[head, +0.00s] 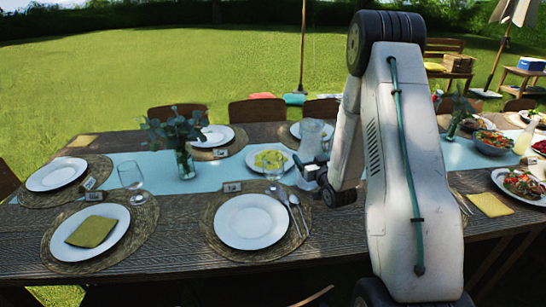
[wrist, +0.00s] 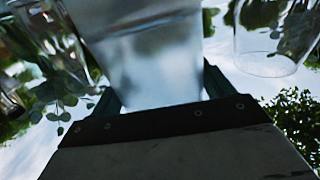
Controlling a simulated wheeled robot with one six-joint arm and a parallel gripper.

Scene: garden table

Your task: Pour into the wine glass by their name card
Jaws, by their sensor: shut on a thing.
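A frosted, translucent pitcher (head: 311,138) stands roughly upright near the middle of the table. My gripper (head: 317,171) is shut on it from the right, low on its body. In the wrist view the pitcher (wrist: 150,60) fills the space between the fingers. I cannot tell whether its base touches the table. A wine glass (head: 273,165) is just left of the pitcher, behind the front middle plate. Another wine glass (head: 131,176) stands farther left. Name cards lie by the settings: one front middle (head: 232,187), one front left (head: 94,196), and one at the far side (head: 221,153).
A vase of eucalyptus (head: 185,160) stands on the pale blue runner (head: 130,160) between the left glass and the pitcher. A plate of yellow-green food (head: 270,159) is behind the nearer glass. White plates on woven mats line both sides. Salad bowls (head: 492,142) are right.

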